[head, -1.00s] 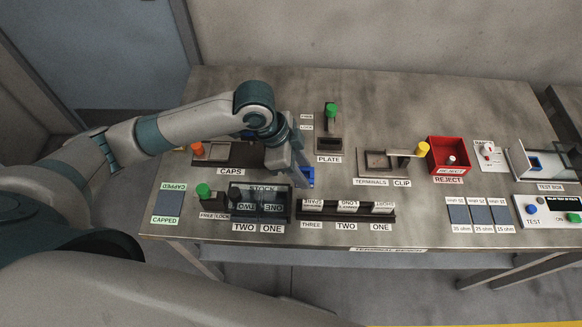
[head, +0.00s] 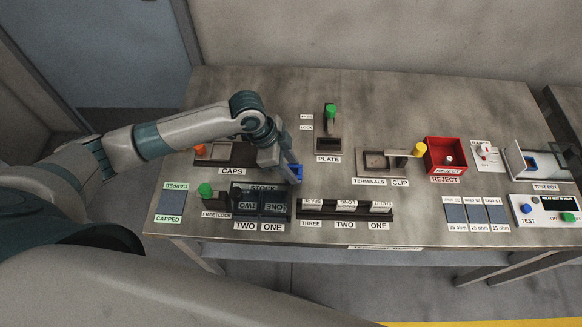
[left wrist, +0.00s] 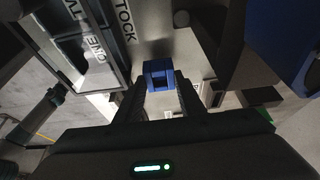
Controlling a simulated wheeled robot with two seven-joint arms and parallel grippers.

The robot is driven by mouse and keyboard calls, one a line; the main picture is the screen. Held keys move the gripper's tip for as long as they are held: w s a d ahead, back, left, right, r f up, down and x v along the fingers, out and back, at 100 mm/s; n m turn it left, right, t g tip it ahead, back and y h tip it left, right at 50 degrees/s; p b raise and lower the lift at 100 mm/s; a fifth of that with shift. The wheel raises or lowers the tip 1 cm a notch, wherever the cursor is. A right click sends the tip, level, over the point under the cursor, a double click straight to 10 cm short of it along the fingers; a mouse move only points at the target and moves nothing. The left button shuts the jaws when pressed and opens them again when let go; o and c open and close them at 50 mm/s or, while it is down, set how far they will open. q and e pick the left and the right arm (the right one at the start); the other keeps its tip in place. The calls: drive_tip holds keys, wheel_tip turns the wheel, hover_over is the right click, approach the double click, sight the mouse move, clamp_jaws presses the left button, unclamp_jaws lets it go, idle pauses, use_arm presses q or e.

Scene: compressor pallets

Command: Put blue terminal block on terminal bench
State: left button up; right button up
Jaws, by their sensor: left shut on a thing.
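The blue terminal block (head: 297,172) is held at the tip of my left gripper (head: 292,177), just right of the caps fixture. In the left wrist view the blue block (left wrist: 159,74) sits between the two dark fingers of my left gripper (left wrist: 160,88), which are shut on it. The head view does not show clearly how high the block is above the table. The terminal bench (head: 300,92) is the grey table below, with a label on its front edge that is too small to read surely. My right gripper is not in view.
The stock rack (head: 262,203) stands close in front of the gripper, with a green-knobbed clamp (head: 205,190) beside it. To the right are the plate fixture (head: 328,145), the terminals fixture (head: 375,160) with a yellow-knobbed clip (head: 419,149), and a red reject bin (head: 446,142). The back of the table is clear.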

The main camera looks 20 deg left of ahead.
use_arm(q)
drive_tip(key=shift+f, duration=0.7)
drive_tip(key=shift+f, duration=0.1)
drive_tip(key=o, duration=0.8)
drive_tip(key=shift+c, duration=0.2)
drive_tip(key=b+v, duration=0.2)
drive_tip(key=v, duration=1)
drive_tip(key=shift+s, duration=0.15)
